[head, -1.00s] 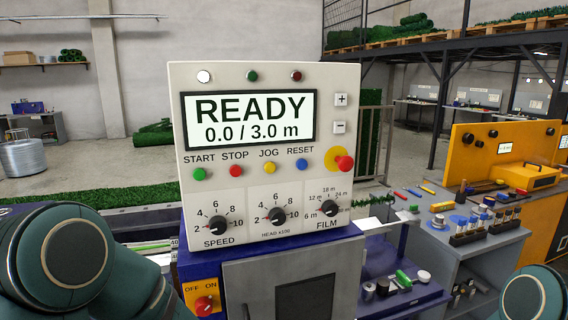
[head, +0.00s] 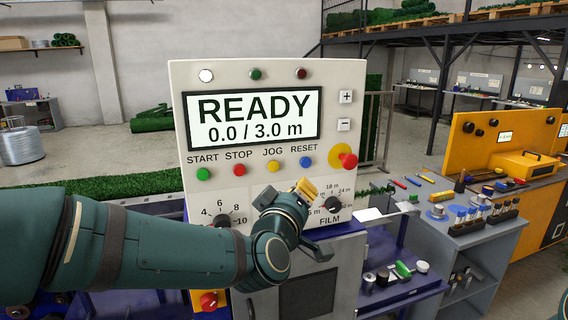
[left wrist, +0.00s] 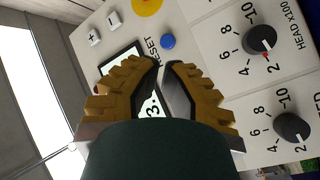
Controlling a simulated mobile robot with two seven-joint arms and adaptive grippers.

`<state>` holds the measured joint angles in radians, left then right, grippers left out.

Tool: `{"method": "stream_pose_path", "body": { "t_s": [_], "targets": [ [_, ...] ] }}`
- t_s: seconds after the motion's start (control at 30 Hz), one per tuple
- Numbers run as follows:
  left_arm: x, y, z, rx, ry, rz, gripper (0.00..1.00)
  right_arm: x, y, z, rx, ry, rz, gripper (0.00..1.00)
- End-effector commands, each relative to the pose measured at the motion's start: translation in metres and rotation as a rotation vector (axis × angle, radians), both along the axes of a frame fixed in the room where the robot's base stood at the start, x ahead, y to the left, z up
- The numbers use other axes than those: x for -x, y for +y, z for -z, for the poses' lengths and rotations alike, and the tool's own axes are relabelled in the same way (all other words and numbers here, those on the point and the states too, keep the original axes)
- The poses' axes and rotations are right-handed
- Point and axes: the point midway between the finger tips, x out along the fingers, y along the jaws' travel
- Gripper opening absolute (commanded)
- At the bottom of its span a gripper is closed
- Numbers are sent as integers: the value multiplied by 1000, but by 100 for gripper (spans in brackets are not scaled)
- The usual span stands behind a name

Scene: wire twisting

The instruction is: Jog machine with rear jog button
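The machine's control panel (head: 330,85) stands upright in front of me, its screen (head: 250,119) reading READY, 0.0 / 3.0 m. The yellow JOG button (head: 274,166) is in the button row between the red STOP button (head: 239,170) and the blue RESET button (head: 305,161). No button marked as rear shows. My left gripper (head: 308,186) is in front of the panel, below and right of JOG, covering part of the lower knobs. In the left wrist view its fingertips (left wrist: 163,66) nearly meet, empty, near RESET (left wrist: 167,41); JOG is hidden there. My right gripper is out of view.
A red emergency stop (head: 348,161) juts out right of RESET. The FILM knob (head: 333,204) is close beside my left gripper, and the SPEED knob (head: 221,221) is partly behind my arm. A grey workbench (head: 475,230) with small parts stands at right.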

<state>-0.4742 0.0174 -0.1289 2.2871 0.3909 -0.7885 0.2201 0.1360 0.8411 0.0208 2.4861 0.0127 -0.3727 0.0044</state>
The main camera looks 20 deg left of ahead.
Motion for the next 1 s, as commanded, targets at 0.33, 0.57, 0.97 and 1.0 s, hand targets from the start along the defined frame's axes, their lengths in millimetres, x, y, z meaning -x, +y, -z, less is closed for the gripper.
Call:
{"method": "stream_pose_path", "body": {
  "t_s": [0.33,0.57,0.97,1.0],
  "targets": [
    [3,3,-15,25,-28,-9,0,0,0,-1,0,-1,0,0],
    [1,4,-15,24,-28,-9,0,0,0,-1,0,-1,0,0],
    [-36,29,-14,23,-30,-9,0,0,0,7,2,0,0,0],
    [-40,32,-14,24,-28,-9,0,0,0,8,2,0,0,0]
  ]
}}
